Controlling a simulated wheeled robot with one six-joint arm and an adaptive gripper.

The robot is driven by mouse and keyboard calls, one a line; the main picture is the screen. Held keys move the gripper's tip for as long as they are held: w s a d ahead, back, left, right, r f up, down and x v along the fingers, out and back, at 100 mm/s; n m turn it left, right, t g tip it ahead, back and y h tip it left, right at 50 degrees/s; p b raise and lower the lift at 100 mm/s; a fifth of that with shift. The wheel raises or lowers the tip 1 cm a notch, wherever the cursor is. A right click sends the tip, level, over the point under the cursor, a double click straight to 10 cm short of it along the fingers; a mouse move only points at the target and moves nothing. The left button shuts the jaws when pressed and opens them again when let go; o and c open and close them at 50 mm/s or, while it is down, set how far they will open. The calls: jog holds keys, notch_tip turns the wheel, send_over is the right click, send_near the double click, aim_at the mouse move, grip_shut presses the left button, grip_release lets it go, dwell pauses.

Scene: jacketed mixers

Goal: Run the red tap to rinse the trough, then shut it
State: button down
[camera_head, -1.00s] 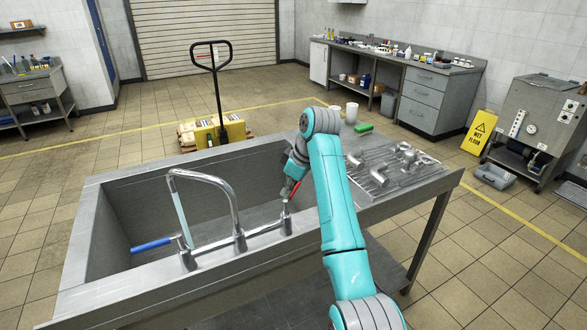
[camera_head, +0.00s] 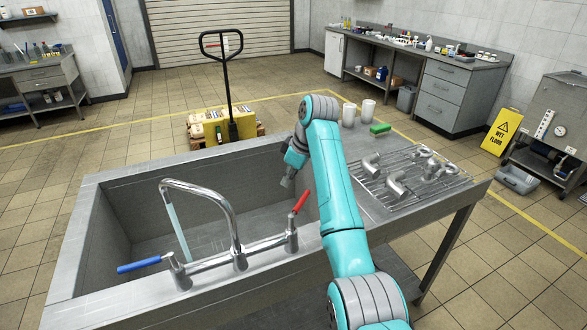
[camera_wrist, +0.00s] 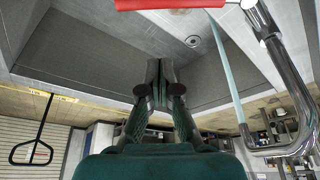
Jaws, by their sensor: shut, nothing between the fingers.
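The steel trough (camera_head: 200,190) has a mixer tap with a curved spout (camera_head: 222,203) over it. A pale blue stream of water (camera_head: 177,226) runs from the spout into the trough, also seen in the wrist view (camera_wrist: 229,70). The red tap handle (camera_head: 301,201) is at the right end of the mixer, angled up and to the right. The blue handle (camera_head: 139,265) points left at the other end. My gripper (camera_head: 287,182) is shut and empty, above the trough and just beyond the red handle, apart from it. In the wrist view the red handle (camera_wrist: 170,4) crosses the top edge.
A drainer with pipe fittings (camera_head: 398,185) lies right of the trough. A green sponge (camera_head: 380,128) and two white cups (camera_head: 358,113) are behind it. A yellow pallet truck (camera_head: 232,125) stands beyond, and a wet floor sign (camera_head: 502,131) is at right.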

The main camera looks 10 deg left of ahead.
jog(key=shift+s+d+f, duration=0.2)
jog(key=shift+d+f, duration=0.55)
jog(key=shift+f, duration=0.05)
jog(key=shift+s+d+f, duration=0.2)
jog(key=shift+d+f, duration=0.5)
jog(key=shift+f, duration=0.1)
